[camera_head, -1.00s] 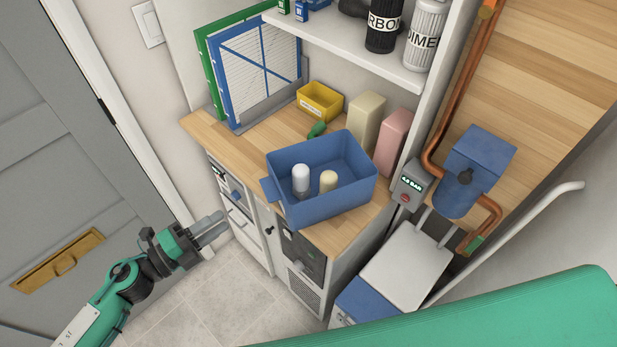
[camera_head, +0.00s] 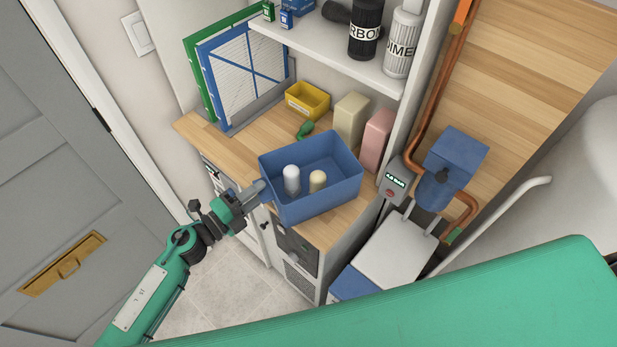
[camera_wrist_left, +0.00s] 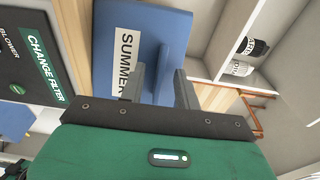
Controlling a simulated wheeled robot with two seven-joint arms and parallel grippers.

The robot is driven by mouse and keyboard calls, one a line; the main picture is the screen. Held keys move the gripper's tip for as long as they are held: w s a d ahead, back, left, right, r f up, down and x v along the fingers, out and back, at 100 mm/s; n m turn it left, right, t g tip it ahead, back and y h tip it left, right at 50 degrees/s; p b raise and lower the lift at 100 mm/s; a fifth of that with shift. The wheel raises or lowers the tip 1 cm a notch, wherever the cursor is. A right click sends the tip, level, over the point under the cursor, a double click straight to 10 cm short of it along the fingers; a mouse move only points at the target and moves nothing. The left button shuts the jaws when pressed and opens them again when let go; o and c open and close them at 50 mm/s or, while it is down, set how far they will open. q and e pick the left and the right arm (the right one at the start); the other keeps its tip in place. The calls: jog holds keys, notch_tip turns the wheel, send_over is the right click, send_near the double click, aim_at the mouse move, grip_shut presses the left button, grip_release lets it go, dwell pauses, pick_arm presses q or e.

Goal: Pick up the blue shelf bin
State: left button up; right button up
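The blue shelf bin (camera_head: 340,183) stands on the wooden counter, open side up, with a white bulb-like item (camera_head: 291,180) and a cream one (camera_head: 317,181) inside. My left gripper (camera_head: 260,190) is at the bin's left end, by its handle. In the left wrist view, the bin (camera_wrist_left: 168,28) with a white "SUMMER" label (camera_wrist_left: 126,50) fills the upper middle. There the two fingers of my left gripper (camera_wrist_left: 160,84) are apart, with a blue edge of the bin seen between them. I cannot tell whether they touch it. My right gripper is not in view.
A yellow bin (camera_head: 307,101), a green-handled item (camera_head: 305,130), and cream (camera_head: 350,119) and pink (camera_head: 376,140) blocks stand behind the bin. A white shelf (camera_head: 330,57) with bottles overhangs the back. A copper pipe and blue unit (camera_head: 452,166) are at the right.

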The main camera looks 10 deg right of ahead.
pick_arm(q)
jog(key=shift+w+d, duration=0.15)
grip_shut()
